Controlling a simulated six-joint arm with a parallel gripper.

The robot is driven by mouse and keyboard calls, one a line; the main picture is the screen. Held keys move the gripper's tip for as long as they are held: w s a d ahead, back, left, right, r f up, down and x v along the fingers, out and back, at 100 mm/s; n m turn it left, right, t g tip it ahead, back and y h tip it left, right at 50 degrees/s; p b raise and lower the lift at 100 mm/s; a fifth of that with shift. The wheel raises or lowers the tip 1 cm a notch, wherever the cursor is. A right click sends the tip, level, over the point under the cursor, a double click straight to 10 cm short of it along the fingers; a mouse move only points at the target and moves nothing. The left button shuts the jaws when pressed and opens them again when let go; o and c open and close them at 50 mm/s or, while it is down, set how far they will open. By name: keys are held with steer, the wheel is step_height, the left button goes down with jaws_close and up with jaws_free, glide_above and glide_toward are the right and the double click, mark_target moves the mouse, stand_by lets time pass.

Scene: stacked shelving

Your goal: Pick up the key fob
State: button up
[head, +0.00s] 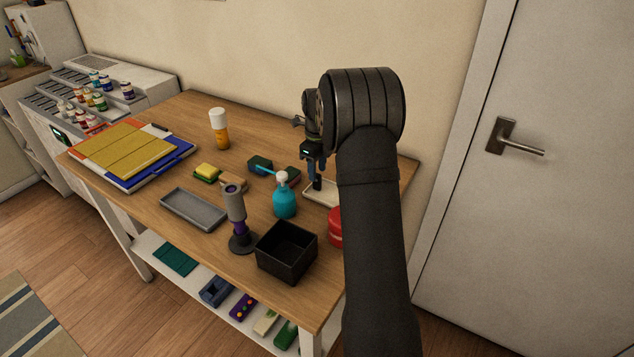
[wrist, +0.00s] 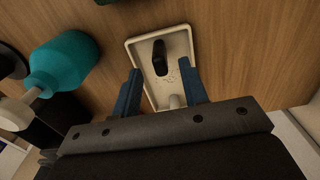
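The black key fob (wrist: 159,58) lies in a shallow cream tray (wrist: 180,47) on the wooden table, seen in the wrist view. The tray also shows in the head view (head: 320,200), partly hidden by my arm. My gripper (wrist: 160,82) is open, with its two blue fingers spread apart and nothing between them in its grasp. The fingers point toward the tray, and the fob appears just past the fingertips, between their lines. In the head view my gripper (head: 315,168) is above the tray; I cannot make out the fob clearly there.
A small pale rounded item (wrist: 177,101) is at the tray's near end. A teal spray bottle (head: 285,203) stands left of the tray, a black box (head: 287,250) nearer the front, and a red container (head: 335,228) beside my arm. The wall is close behind.

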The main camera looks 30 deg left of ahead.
mark_target(317, 189)
step_height(317, 189, down, 5)
steer(key=shift+r, duration=0.15)
jaws_close()
steer(key=shift+r, duration=0.1)
